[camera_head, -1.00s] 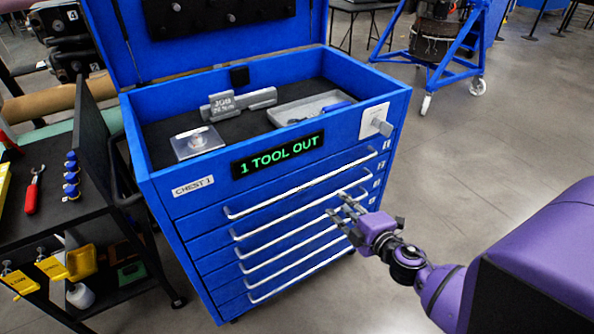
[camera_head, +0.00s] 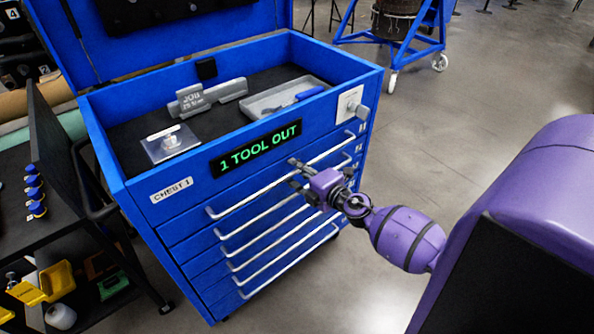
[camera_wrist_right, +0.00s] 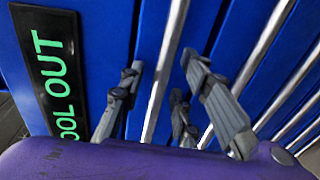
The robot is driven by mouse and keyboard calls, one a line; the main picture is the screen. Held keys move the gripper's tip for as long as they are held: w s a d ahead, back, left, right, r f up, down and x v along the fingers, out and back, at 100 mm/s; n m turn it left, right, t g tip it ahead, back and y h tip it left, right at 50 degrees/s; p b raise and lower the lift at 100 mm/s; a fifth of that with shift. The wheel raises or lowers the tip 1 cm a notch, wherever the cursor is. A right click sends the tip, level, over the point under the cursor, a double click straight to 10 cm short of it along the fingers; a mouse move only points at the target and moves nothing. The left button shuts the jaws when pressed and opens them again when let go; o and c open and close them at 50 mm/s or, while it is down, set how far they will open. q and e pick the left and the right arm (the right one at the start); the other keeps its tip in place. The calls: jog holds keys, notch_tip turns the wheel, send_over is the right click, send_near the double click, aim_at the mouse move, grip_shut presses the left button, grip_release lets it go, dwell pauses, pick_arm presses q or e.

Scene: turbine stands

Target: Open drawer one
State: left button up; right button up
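The blue tool chest (camera_head: 178,262) has several closed drawers, each with a long silver bar handle. Drawer one is the top drawer, and its handle (camera_head: 240,197) runs just below the lit "1 TOOL OUT" sign (camera_head: 256,148). My right gripper (camera_head: 295,174) is open at the middle of this handle. In the right wrist view, the open fingers (camera_wrist_right: 160,75) stand on either side of the top handle (camera_wrist_right: 165,72), with gaps between them and the bar. The sign (camera_wrist_right: 52,75) shows at left there. My left gripper is not in view.
The chest top holds a grey JOB block (camera_head: 205,96), a grey tray (camera_head: 283,97) and a square plate (camera_head: 171,143). A black cart (camera_head: 75,245) stands close at left. A blue wheeled stand (camera_head: 405,45) is at the back; the floor at right is clear.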

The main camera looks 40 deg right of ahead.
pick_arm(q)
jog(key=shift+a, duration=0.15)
pick_arm(e)
jog(key=shift+c, duration=0.4)
grip_shut()
jog(key=shift+s, duration=0.1)
